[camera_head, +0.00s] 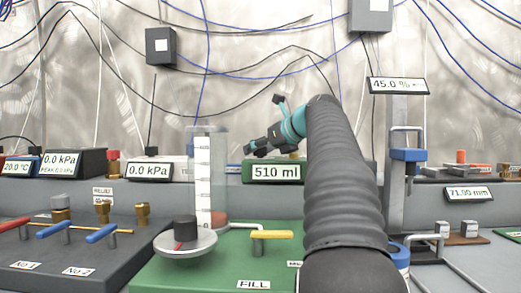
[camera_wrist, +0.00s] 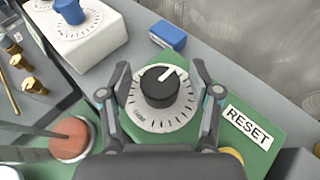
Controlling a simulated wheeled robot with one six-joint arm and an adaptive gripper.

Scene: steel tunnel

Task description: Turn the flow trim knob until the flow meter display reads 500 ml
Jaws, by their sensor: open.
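The flow meter display (camera_head: 277,172) reads 510 ml on the front of a green box. In the wrist view a black knob (camera_wrist: 160,86) with a white pointer line sits on a round white dial (camera_wrist: 152,124) on a green surface. Its pointer is turned up and slightly right. My gripper (camera_wrist: 160,68) is open, with one finger on each side of the knob and a visible gap to both. In the head view my gripper (camera_head: 250,148) is above the left part of the display box. The knob cannot be made out there.
A RESET label (camera_wrist: 246,127) lies right of the dial. A red round part (camera_wrist: 73,138) is at lower left. A white box with a blue knob (camera_wrist: 70,11) and a blue block (camera_wrist: 168,35) are beyond. A clear graduated cylinder (camera_head: 204,185) stands left of the display.

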